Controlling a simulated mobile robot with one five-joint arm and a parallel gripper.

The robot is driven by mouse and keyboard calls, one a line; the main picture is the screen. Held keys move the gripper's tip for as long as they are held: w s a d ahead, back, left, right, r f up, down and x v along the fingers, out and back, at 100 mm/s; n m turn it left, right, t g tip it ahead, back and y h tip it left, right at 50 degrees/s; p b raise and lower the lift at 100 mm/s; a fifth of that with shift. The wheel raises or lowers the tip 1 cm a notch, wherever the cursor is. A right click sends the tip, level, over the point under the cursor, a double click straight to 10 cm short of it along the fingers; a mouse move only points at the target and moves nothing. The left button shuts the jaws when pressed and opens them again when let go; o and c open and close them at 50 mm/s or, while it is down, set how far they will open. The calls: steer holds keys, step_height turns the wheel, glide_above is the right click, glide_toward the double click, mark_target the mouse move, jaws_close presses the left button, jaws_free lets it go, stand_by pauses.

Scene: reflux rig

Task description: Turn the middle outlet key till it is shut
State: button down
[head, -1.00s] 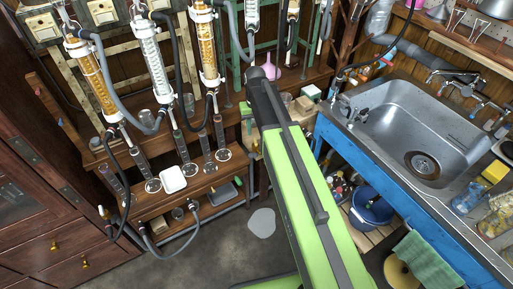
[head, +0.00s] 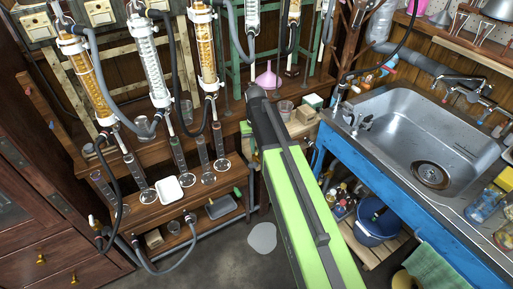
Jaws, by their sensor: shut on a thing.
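My arm (head: 300,190), green with a dark far end, reaches from the bottom up toward the bench. My gripper does not show; the arm's dark end hides that spot. The reflux rig stands at left, with an amber-filled glass column (head: 85,82), a clear coiled column (head: 148,62) and another amber column (head: 206,52). Grey and black hoses hang from them. Several glass cylinders stand below, one of them beside a white tray (head: 170,188). I cannot make out the middle outlet key or how it is turned.
A steel sink (head: 415,135) in a blue frame (head: 345,155) stands at right, with a blue bucket (head: 377,222) below. A wooden cabinet (head: 30,190) is at far left. The grey floor (head: 215,265) is open.

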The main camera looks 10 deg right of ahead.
steer(key=shift+m, duration=0.3)
steer(key=m, duration=0.3)
steer(key=shift+a+m, duration=0.1)
steer(key=shift+m, duration=0.2)
steer(key=m, duration=0.3)
steer(key=shift+m, duration=0.3)
steer(key=m, duration=0.6)
steer(key=shift+w+a+m, duration=0.15)
steer(key=shift+m, duration=0.45)
steer(key=c, duration=1.5)
jaws_free()
steer(key=shift+o, duration=0.2)
